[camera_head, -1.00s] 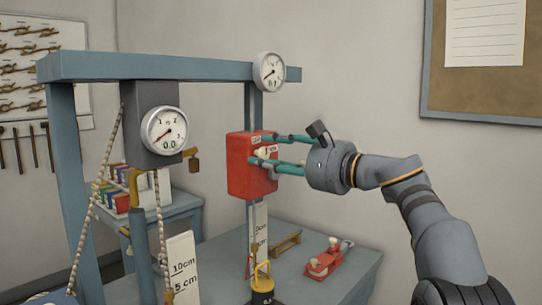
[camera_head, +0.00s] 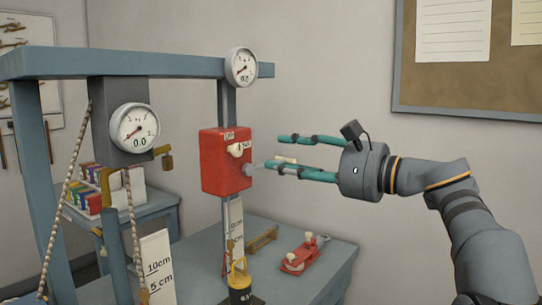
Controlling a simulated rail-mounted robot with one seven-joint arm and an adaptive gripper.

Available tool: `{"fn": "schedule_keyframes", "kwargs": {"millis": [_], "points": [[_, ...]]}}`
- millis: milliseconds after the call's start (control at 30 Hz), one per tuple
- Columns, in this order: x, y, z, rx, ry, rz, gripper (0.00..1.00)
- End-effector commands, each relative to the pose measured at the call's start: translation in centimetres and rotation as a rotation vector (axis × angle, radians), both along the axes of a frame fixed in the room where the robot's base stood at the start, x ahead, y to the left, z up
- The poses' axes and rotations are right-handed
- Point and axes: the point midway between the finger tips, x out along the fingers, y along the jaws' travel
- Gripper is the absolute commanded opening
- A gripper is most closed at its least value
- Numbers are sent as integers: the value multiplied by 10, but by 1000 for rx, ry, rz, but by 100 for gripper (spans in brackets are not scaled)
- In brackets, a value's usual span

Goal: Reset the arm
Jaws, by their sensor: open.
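A white knob (camera_head: 236,150) sits on the box's front. A grey stub (camera_head: 250,165) sticks out of the box's right side, near the tip of the lower finger; I cannot tell if they touch. A small pale piece (camera_head: 286,160) shows by the lower finger.
The frame's top beam (camera_head: 120,65) carries a round gauge (camera_head: 241,67); another gauge (camera_head: 135,127) hangs at left above ropes. A yellow-topped black weight (camera_head: 240,280) and a red tool (camera_head: 303,252) are on the table (camera_head: 325,270).

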Motion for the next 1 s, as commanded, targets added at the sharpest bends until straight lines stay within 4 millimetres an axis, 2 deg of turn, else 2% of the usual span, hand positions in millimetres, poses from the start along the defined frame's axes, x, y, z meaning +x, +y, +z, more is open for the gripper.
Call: {"fn": "schedule_keyframes", "kwargs": {"millis": [367,567,1000], "points": [[-4,-5,0,0,-1,1,43],[1,1,0,-1,0,1,43],[49,62,-1,-3,1,3,43]]}}
